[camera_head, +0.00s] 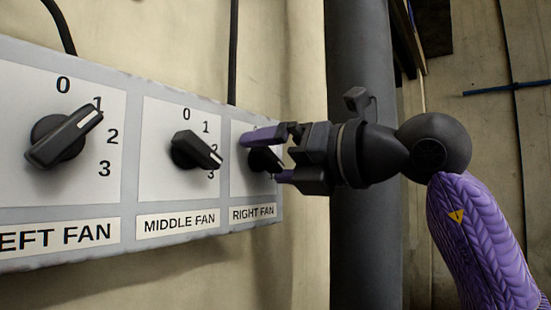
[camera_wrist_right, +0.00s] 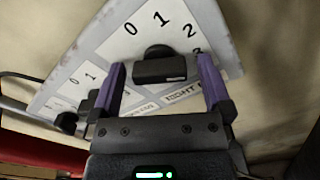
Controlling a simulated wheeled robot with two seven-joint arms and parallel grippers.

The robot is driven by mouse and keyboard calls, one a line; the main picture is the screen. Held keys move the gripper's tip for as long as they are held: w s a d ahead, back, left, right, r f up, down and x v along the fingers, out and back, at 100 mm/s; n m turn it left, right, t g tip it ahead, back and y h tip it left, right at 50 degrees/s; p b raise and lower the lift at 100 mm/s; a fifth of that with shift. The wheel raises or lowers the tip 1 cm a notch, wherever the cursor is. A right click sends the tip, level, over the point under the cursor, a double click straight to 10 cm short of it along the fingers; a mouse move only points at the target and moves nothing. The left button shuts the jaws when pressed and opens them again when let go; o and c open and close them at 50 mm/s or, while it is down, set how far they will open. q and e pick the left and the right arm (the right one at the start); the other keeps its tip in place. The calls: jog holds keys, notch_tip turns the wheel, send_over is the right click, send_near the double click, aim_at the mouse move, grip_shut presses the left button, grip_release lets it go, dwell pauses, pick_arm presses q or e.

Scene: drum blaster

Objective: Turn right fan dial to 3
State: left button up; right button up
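The right fan dial (camera_head: 262,160) is a black knob on a white plate above the "RIGHT FAN" label (camera_head: 253,213). My right gripper (camera_head: 265,156) has purple fingers and reaches the panel from the right. In the right wrist view, the dial (camera_wrist_right: 160,68) sits between the two spread fingers of the right gripper (camera_wrist_right: 162,80), with a gap on each side. The numbers 0, 1, 2 and part of the 3 show around the dial there. I cannot tell exactly which number it points to. My left gripper is not in view.
On the grey panel (camera_head: 130,86), the left fan dial (camera_head: 62,137) points at 1. The middle fan dial (camera_head: 196,150) points down-right near 3. A dark vertical pipe (camera_head: 362,250) stands to the right of the panel. Black cables (camera_head: 233,50) run above it.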

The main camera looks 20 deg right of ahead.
jog(key=b+v, duration=0.3)
jog(key=v, duration=0.7)
